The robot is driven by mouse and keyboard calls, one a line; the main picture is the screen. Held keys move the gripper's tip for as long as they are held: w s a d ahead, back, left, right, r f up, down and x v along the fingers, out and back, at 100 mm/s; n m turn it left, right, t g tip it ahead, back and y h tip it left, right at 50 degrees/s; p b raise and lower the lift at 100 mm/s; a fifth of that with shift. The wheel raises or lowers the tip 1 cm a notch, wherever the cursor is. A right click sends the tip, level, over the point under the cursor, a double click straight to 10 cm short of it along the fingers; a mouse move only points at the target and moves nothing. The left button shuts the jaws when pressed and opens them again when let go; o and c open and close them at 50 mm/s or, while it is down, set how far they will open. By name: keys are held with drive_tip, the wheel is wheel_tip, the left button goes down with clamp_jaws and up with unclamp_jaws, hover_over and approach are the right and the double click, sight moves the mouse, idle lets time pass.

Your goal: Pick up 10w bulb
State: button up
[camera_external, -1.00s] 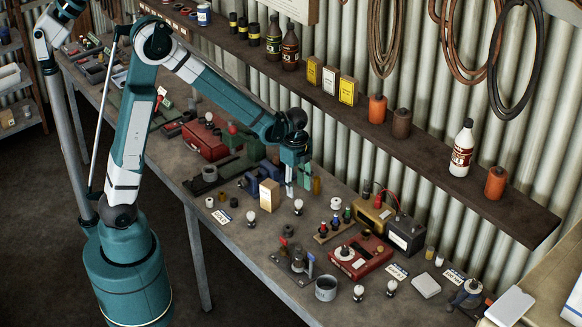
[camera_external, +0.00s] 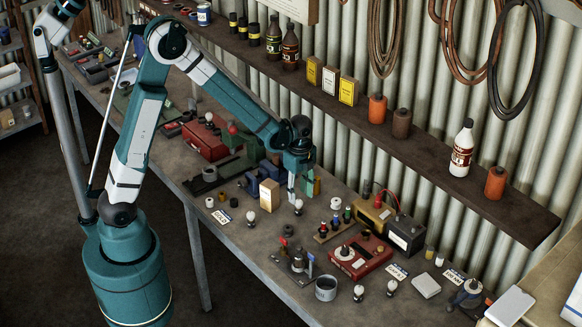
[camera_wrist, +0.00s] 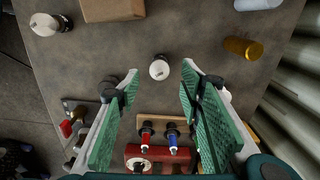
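My gripper (camera_external: 297,190) points down over the middle of the workbench, with its fingers apart and nothing held. In the wrist view its green-padded fingers (camera_wrist: 159,80) are spread, and a small bulb (camera_wrist: 159,67) with a whitish top shows between their tips. This bulb also stands just below the fingers in the external view (camera_external: 298,207). Another bulb (camera_external: 250,217) stands to the left, by a box, and shows at the wrist view's upper left (camera_wrist: 45,24). More bulbs (camera_external: 358,292) stand near the front right. I cannot read which bulb is 10w.
A tan box (camera_external: 269,195) stands left of the gripper. Wooden holder with coloured pieces (camera_external: 333,231), red box (camera_external: 360,257) and battery (camera_external: 407,235) lie to the right. A brown cylinder (camera_wrist: 243,47) stands at the wrist view's right. Bare bench surrounds the bulb.

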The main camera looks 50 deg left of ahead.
sight(299, 200)
drive_tip(key=shift+f, duration=0.35)
drive_tip(key=shift+f, duration=0.1)
drive_tip(key=shift+a+f, duration=0.1)
drive_tip(key=shift+f, duration=2.4)
drive_tip(key=shift+c, duration=0.6)
drive_tip(key=c, duration=0.9)
